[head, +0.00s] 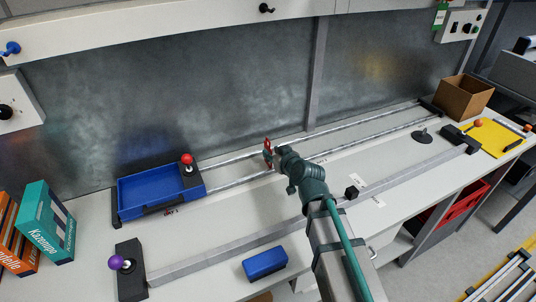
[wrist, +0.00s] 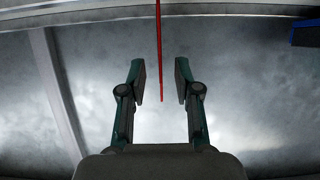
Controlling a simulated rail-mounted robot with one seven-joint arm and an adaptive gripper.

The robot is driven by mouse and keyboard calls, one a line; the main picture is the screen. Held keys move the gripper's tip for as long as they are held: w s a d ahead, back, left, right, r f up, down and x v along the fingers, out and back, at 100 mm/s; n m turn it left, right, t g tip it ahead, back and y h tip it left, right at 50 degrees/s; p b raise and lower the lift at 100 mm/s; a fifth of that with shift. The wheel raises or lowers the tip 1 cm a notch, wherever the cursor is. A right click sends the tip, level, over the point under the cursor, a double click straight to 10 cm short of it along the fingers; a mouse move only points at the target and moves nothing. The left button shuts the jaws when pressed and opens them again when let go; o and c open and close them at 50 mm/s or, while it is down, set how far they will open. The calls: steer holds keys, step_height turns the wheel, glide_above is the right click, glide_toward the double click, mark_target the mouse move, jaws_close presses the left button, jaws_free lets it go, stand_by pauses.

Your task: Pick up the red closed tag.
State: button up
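The red tag (head: 267,148) shows as a small upright red piece just past the end of my gripper in the head view, partly hidden by it. In the wrist view the red tag (wrist: 159,52) is seen edge-on as a thin red strip, running from the top edge down between the fingers. My gripper (wrist: 159,82) is open, with the strip's lower end between its two fingers and a gap on each side. Its lettering cannot be read. In the head view my gripper (head: 275,153) is over the rails.
A blue tray (head: 160,190) with a red-knobbed post (head: 187,161) sits at left on the rails (head: 235,181). A purple-knobbed lever (head: 118,262), a blue block (head: 265,263) and product boxes (head: 46,222) stand nearer. A cardboard box (head: 463,97) is at right. A green tag (head: 440,15) hangs upper right.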

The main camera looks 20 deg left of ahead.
mark_target(268, 165)
steer(key=x, duration=0.4)
steer(key=shift+w+a+f+p, duration=0.1)
steer(key=shift+f+p, duration=0.05)
steer(key=shift+p, duration=0.25)
jaws_close()
